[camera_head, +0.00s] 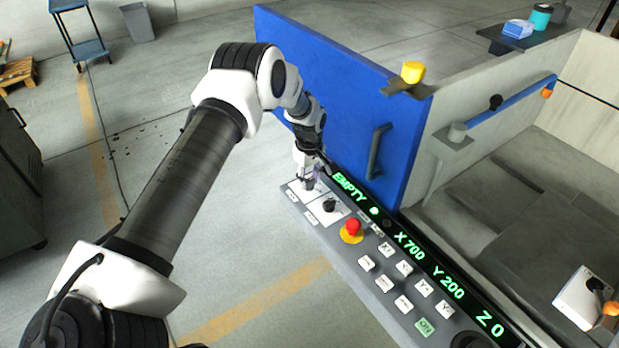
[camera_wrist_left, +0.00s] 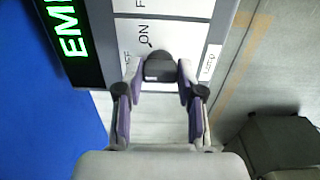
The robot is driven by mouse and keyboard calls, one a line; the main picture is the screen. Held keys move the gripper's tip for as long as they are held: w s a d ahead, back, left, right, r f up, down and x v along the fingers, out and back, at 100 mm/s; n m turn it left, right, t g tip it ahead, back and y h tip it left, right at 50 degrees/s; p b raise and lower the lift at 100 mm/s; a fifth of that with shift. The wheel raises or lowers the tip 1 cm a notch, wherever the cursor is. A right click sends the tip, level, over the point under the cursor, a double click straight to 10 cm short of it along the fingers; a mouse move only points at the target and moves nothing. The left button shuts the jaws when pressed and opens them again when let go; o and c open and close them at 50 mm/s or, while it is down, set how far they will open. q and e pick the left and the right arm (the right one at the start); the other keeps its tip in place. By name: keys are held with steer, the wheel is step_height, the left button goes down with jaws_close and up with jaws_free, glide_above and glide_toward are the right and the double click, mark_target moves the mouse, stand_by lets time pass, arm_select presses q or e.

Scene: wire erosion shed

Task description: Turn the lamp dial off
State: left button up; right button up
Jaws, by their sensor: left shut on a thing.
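The lamp dial (camera_wrist_left: 158,68) is a small dark knob on a white plate, with a "LAMP" label (camera_wrist_left: 210,62) beside it and "ON" printed close by in the left wrist view. My left gripper (camera_wrist_left: 158,82) is shut on it, one purple-padded finger on each side. In the head view my left gripper (camera_head: 309,180) reaches down to the far left end of the control panel and mostly covers the dial. Which mark the dial points to is unclear. My right gripper is not in view.
A second black dial (camera_head: 329,205) sits close beside the gripper, followed by a red emergency button (camera_head: 352,228) and several white keys. A green-lit display (camera_head: 400,242) runs along the panel. A blue door (camera_head: 335,95) with a handle (camera_head: 377,150) rises just behind my arm.

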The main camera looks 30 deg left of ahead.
mark_target(308, 180)
arm_select(q)
steer(key=shift+s+f, duration=0.15)
steer(key=o, duration=1.1)
steer(key=shift+o, duration=0.2)
steer(key=shift+w+a+f, duration=0.1)
steer(key=shift+w, duration=0.1)
step_height(308, 180, up, 12)
